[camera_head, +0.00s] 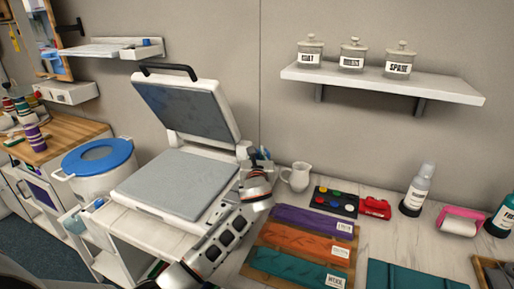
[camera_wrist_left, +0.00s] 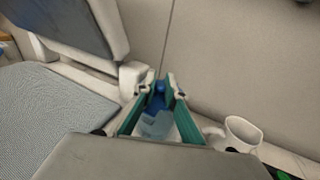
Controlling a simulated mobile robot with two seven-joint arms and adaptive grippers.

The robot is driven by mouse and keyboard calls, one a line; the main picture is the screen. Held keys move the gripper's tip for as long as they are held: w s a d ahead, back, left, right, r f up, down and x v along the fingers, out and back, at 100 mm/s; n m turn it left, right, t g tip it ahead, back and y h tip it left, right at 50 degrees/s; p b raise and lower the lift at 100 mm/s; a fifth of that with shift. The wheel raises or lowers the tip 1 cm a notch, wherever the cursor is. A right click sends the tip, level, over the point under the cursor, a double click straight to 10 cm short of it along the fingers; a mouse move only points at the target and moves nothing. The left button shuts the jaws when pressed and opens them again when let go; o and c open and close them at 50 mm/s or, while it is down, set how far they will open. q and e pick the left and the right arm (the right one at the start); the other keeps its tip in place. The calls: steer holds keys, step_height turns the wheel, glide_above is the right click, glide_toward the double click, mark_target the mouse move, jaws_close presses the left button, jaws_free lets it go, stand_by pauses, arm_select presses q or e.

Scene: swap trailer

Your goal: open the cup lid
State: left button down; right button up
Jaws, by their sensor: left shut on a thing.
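My left gripper (camera_head: 262,154) reaches in beside the right edge of the open press, close to the back wall. In the left wrist view its two teal-lined fingers (camera_wrist_left: 156,88) are shut on a small blue piece, which looks like the cup lid (camera_wrist_left: 157,100). A pale, see-through blue part, seemingly the cup (camera_wrist_left: 155,126), shows between the fingers. The hand's own body hides the lower part. In the head view the cup is mostly hidden by the gripper, and I cannot tell whether lid and cup are apart. My right gripper is not in view.
The open press (camera_head: 178,182) stands left of the gripper, its lid raised. A white pitcher (camera_head: 296,176) is close on the right. Paint palette (camera_head: 335,202), red object (camera_head: 375,208) and coloured packets (camera_head: 300,240) cover the counter. A shelf (camera_head: 380,84) holds jars above.

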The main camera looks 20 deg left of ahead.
arm_select(q)
steer(key=shift+r+g+p, duration=0.3)
steer(key=shift+r+p, duration=0.05)
steer(key=shift+p, duration=0.1)
steer(key=shift+w+r+p, duration=0.1)
steer(key=shift+p, duration=0.3)
steer(key=shift+w+r+m+g+h+p, duration=0.25)
steer(key=shift+m+g+h+p, duration=0.15)
steer(key=shift+g, duration=0.2)
steer(key=shift+w+r+g, duration=0.2)
steer(key=shift+r+g, duration=0.1)
steer(key=shift+g, duration=0.3)
steer(key=shift+w+r+m+g, duration=0.35)
steer(key=shift+w+m+g, duration=0.15)
steer(key=shift+g, duration=0.7)
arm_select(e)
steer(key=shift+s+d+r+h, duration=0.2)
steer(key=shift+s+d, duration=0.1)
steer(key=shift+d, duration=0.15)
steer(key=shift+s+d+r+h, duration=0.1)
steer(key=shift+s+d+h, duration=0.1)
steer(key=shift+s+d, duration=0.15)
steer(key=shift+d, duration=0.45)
arm_select(q)
steer(key=c, duration=2.1)
jaws_free()
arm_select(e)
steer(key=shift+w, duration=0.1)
